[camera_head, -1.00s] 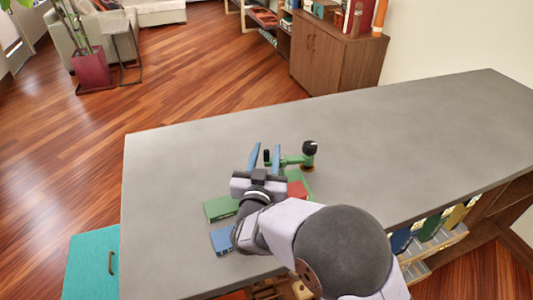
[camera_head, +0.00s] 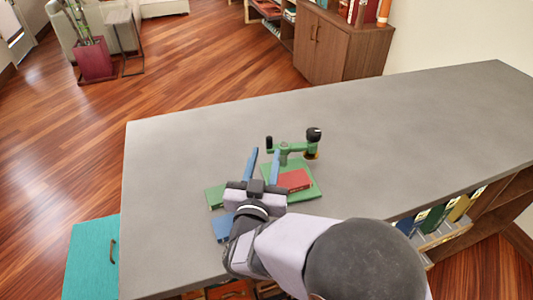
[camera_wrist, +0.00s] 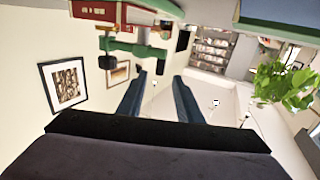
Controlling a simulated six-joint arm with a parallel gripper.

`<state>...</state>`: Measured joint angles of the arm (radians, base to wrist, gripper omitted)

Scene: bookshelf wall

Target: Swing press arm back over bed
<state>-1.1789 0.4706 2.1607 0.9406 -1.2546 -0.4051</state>
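The press has a green bed (camera_head: 310,190) with a red book-like block (camera_head: 294,180) on it. Its green press arm (camera_head: 292,148) lies across the bed's far edge, with a dark handle (camera_head: 269,143) at the left and a black-topped head (camera_head: 313,137) at the right. The head appears just beyond the bed's far right edge, not over the red block. My gripper (camera_head: 265,153) is open and empty, its blue fingers just nearer than the handle, with a visible gap. In the wrist view the press arm (camera_wrist: 135,48) appears upside down above the open fingers (camera_wrist: 159,76).
A green book (camera_head: 214,196) and a blue book (camera_head: 222,228) lie on the grey countertop (camera_head: 400,125), left of the press, partly hidden by my arm. The counter is clear beyond and right of the press. Books (camera_head: 432,218) fill shelves below its near edge.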

